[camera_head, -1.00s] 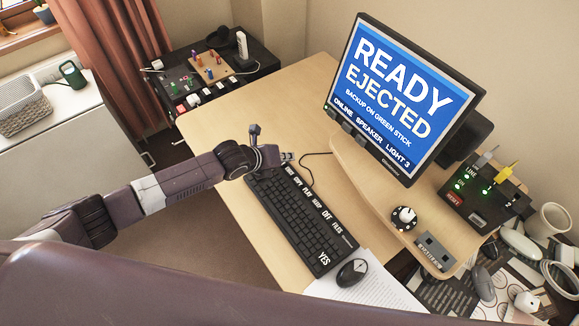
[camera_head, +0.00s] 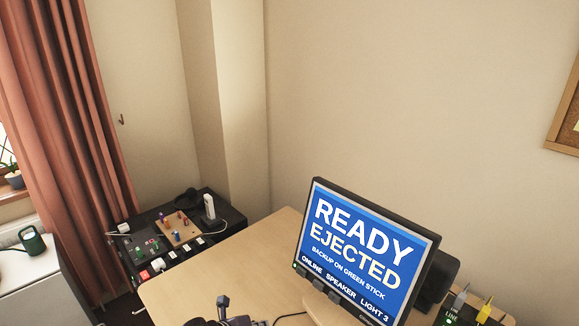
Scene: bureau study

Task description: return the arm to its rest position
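Only the top of my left gripper (camera_head: 222,304) shows, at the bottom edge of the head view, over the wooden desk (camera_head: 190,290). One upright finger-like part stands out; the rest of the gripper and its arm are cut off below. I cannot tell whether it is open or shut, and no held object shows. My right gripper is not in view.
The monitor (camera_head: 366,250) reads READY EJECTED and stands to the right of the gripper. A black side cabinet (camera_head: 130,255) with small devices is behind left. A red-brown curtain (camera_head: 75,150) hangs at left. A corkboard (camera_head: 568,115) is on the right wall.

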